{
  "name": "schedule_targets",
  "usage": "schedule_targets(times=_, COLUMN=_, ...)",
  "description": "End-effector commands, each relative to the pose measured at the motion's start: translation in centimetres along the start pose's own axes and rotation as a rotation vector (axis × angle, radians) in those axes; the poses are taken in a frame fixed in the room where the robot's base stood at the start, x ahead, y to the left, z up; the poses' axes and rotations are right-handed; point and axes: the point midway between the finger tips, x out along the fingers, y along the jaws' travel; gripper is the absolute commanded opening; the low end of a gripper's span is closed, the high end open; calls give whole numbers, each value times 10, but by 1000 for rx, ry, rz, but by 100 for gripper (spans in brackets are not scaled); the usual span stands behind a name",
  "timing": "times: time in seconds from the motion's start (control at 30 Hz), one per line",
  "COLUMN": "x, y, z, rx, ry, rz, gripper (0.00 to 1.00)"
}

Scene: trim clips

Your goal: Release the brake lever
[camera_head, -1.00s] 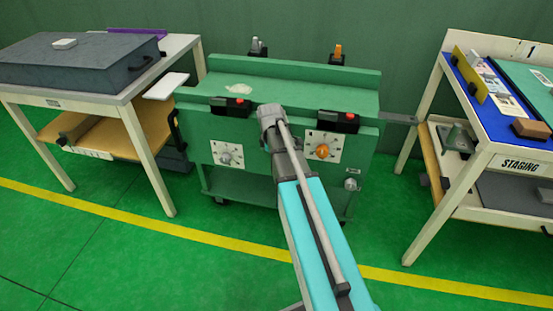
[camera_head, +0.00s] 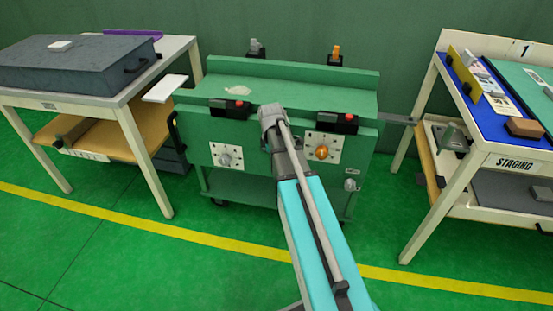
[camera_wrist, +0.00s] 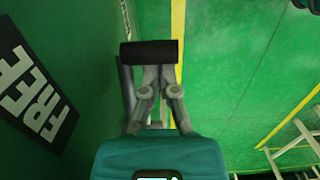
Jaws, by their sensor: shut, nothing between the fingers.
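The brake lever appears in the wrist view as a black grip bar (camera_wrist: 150,53) on a dark grey arm, across the tips of my gripper (camera_wrist: 158,73). My gripper's fingers are together, with nothing held between them. The grip bar lies at or just past the fingertips; I cannot tell whether they touch. A black label reading FREE (camera_wrist: 35,90) is on the green panel to the left. In the head view my arm reaches to the front of the green cart (camera_head: 285,95); the lever and my gripper are hidden there.
The cart front carries a grey knob (camera_head: 226,156), an orange knob (camera_head: 321,153) and two black-and-red latches (camera_head: 230,109). A table with a grey case (camera_head: 70,70) stands left. A STAGING table (camera_head: 515,163) stands right. Green floor is open in front.

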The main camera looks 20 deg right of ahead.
Motion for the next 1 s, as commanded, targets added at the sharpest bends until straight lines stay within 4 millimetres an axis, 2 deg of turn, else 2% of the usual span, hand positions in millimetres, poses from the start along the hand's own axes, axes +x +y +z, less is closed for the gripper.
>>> schedule_targets(times=0.37, x=-10, y=0, z=-2, rx=0, ry=0, rz=0, gripper=0)
schedule_targets(times=1.0, x=-61, y=-2, z=-10, rx=1, ry=0, rz=0, gripper=0)
